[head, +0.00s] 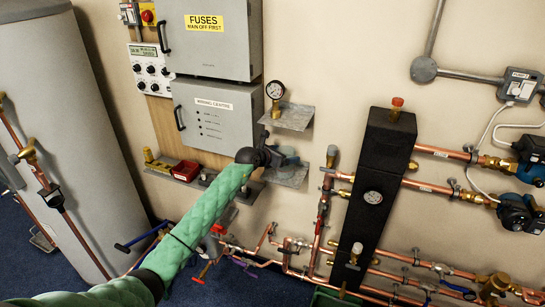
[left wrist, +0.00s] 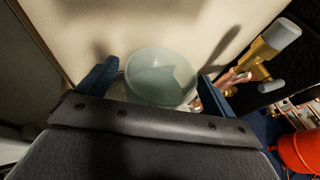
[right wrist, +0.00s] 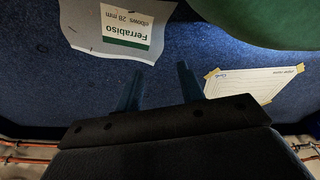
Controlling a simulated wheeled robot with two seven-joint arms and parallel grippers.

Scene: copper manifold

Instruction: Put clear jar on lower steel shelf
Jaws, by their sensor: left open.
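The clear jar (left wrist: 160,78) is a pale, see-through vessel seen from above in the left wrist view, between the two spread fingers of my left gripper (left wrist: 155,88). In the head view the jar (head: 287,154) is a faint grey shape just past my left gripper (head: 278,157), partly hidden by it. The lower steel shelf (head: 293,179) is a small grey plate on the wall under the jar. I cannot tell for sure whether the jar's base touches it. My right gripper (right wrist: 160,75) is open and empty above the blue floor, seen only in its wrist view.
An upper steel shelf (head: 292,118) holds a pressure gauge (head: 275,91) above my left gripper. A grey control box (head: 218,116) is at the left. A black manifold column (head: 375,190) with copper pipes stands at the right.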

